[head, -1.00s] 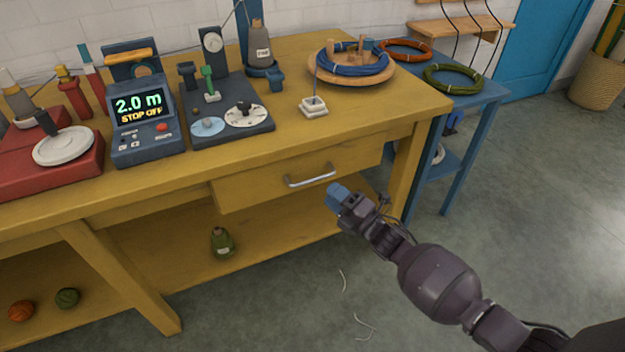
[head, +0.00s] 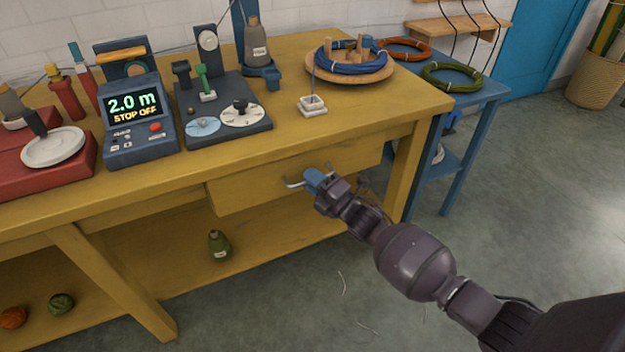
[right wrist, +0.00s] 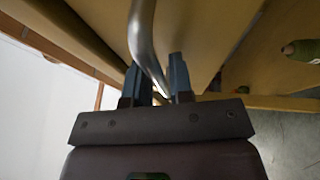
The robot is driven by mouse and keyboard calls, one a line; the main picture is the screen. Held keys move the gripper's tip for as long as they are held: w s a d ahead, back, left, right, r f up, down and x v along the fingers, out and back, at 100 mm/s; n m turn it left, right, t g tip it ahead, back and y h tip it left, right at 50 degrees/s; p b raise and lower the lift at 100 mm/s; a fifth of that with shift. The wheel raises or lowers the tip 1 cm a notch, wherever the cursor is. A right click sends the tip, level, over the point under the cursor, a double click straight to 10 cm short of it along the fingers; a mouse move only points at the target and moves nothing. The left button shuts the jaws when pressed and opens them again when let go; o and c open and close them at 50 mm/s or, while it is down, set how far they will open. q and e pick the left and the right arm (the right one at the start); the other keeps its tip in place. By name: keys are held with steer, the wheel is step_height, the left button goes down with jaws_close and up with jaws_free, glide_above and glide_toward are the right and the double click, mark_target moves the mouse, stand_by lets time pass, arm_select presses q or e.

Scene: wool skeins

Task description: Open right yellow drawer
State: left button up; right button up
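The yellow drawer (head: 245,192) sits under the right part of the yellow workbench, its front looking about flush. Its curved metal handle (head: 293,184) shows at the left end in the head view, with the rest hidden behind my right gripper (head: 313,181). In the right wrist view the handle (right wrist: 142,35) runs down between the two blue fingers of my right gripper (right wrist: 157,80). The fingers stand apart on either side of it; a firm grip does not show. My left gripper is not in view.
The yellow workbench (head: 290,130) carries a meter box (head: 135,125), a dial panel (head: 225,128) and a tray with a blue coil (head: 350,67). The floor in front is clear except for thin pale scraps.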

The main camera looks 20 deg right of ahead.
jaws_close()
arm_select(q)
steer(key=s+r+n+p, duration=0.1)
steer(key=p, duration=0.3)
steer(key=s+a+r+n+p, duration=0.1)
steer(key=p, duration=0.3)
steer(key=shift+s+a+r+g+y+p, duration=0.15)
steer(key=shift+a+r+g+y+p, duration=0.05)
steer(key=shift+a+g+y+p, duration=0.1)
arm_select(e)
steer(key=s+d, duration=0.1)
steer(key=s, duration=3.4)
steer(key=shift+s, duration=0.3)
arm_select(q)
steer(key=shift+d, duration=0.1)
arm_select(e)
steer(key=shift+d, duration=0.1)
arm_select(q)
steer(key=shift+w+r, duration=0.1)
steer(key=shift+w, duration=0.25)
arm_select(e)
steer(key=shift+o, duration=1.8)
jaws_free()
